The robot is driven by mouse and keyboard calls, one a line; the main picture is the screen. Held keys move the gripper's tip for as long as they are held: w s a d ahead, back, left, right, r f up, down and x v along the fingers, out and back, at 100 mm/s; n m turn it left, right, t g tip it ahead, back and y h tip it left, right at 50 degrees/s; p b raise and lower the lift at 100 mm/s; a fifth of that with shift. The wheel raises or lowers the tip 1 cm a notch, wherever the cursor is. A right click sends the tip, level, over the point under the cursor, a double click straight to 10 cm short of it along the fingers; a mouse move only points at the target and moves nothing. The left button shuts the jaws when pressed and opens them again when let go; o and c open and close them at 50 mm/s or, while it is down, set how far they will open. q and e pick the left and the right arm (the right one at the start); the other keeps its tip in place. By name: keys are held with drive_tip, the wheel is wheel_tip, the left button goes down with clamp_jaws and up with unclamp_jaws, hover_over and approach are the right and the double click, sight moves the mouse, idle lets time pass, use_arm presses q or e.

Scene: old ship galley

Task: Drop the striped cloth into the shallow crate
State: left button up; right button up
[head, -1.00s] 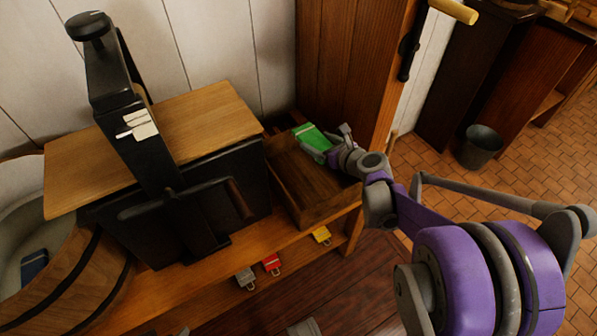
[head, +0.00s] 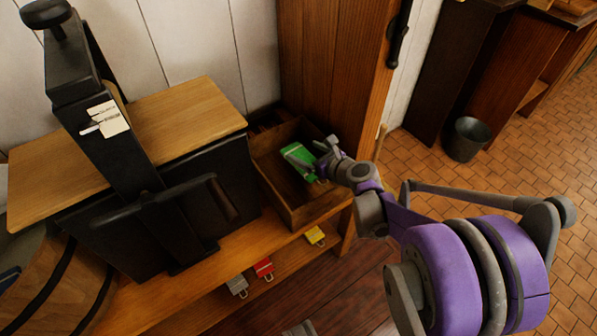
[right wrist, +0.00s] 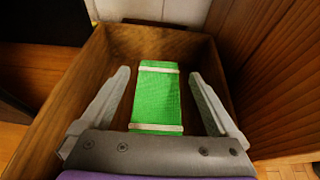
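The striped cloth (head: 298,158), green with pale bands near its ends, lies inside the shallow wooden crate (head: 303,213). In the right wrist view the cloth (right wrist: 157,95) lies between the two fingers, with a gap on each side. My right gripper (head: 327,152) is at the crate's right side, reaching in over it. In the right wrist view the gripper (right wrist: 160,100) is open, its fingers spread inside the crate's walls (right wrist: 70,95). My left gripper is not in view.
The crate stands on a wooden bench (head: 210,275) beside a large black device (head: 160,215) with a handle. A wooden panel (head: 335,75) rises behind the crate. Grey, red and yellow tags (head: 264,268) are along the bench's front. A bucket (head: 467,139) stands on the tiled floor.

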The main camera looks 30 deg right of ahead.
drive_tip(key=p+v, duration=0.2)
drive_tip(key=v, duration=0.8)
drive_tip(key=shift+s+r+p, duration=0.2)
drive_tip(key=shift+s+p, duration=0.15)
